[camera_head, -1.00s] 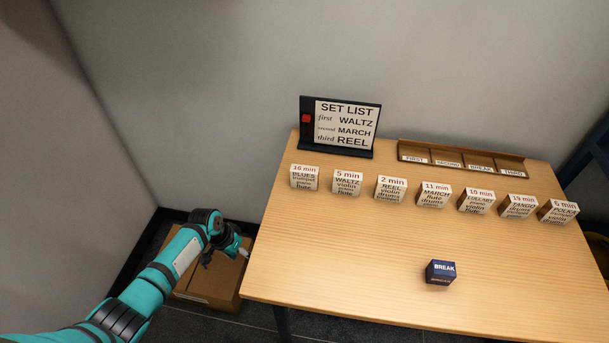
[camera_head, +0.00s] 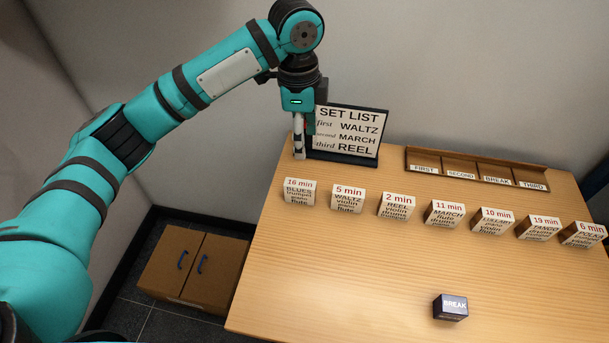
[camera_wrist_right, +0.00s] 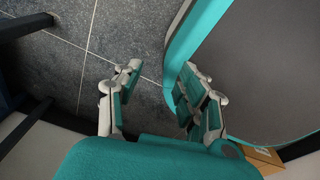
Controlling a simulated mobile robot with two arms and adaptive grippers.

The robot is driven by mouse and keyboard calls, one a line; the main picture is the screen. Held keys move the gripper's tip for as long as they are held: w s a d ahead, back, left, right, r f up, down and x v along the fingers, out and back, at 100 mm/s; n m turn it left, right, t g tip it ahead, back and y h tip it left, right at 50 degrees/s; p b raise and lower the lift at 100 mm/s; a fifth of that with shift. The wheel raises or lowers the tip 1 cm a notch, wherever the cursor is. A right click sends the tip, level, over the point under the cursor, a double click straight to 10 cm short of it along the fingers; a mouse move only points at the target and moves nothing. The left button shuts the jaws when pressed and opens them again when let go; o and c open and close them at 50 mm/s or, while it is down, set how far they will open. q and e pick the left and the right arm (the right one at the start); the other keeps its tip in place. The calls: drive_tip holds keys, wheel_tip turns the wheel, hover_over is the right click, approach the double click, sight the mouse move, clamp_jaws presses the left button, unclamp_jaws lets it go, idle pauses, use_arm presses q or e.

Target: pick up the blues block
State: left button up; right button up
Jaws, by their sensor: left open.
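The blues block (camera_head: 299,192) is a white block marked "16 min" and "BLUES", at the left end of the row on the wooden table (camera_head: 340,270). My left gripper (camera_head: 300,150) points down above the table's back left, just behind the blues block in the picture and in front of the set list sign's left edge. It is open and apart from the block; its fingers partly overlap each other in this view. My right gripper (camera_wrist_right: 160,72) shows only in the right wrist view, its fingers apart with nothing between them, over grey floor tiles.
The waltz block (camera_head: 347,199) stands right of the blues block, with several more blocks further right. The set list sign (camera_head: 345,134) stands behind. A slotted rack (camera_head: 476,165) lies at the back right. The table's front left is clear.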

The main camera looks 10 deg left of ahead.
use_arm(q)
hover_over(300, 183)
drive_tip(key=shift+m, duration=0.3)
drive_tip(key=f, duration=0.5)
drive_tip(key=shift+s+d+f, duration=0.25)
drive_tip(key=shift+f, duration=0.05)
drive_tip(key=f, duration=0.4)
drive_tip(key=shift+w+f, duration=0.2)
drive_tip(key=shift+f, duration=1)
drive_tip(key=f, duration=0.3)
drive_tip(key=shift+a+f, duration=0.3)
drive_tip(key=shift+f, duration=0.5)
use_arm(e)
drive_tip(key=shift+s+r, duration=0.2)
drive_tip(key=shift+s, duration=0.3)
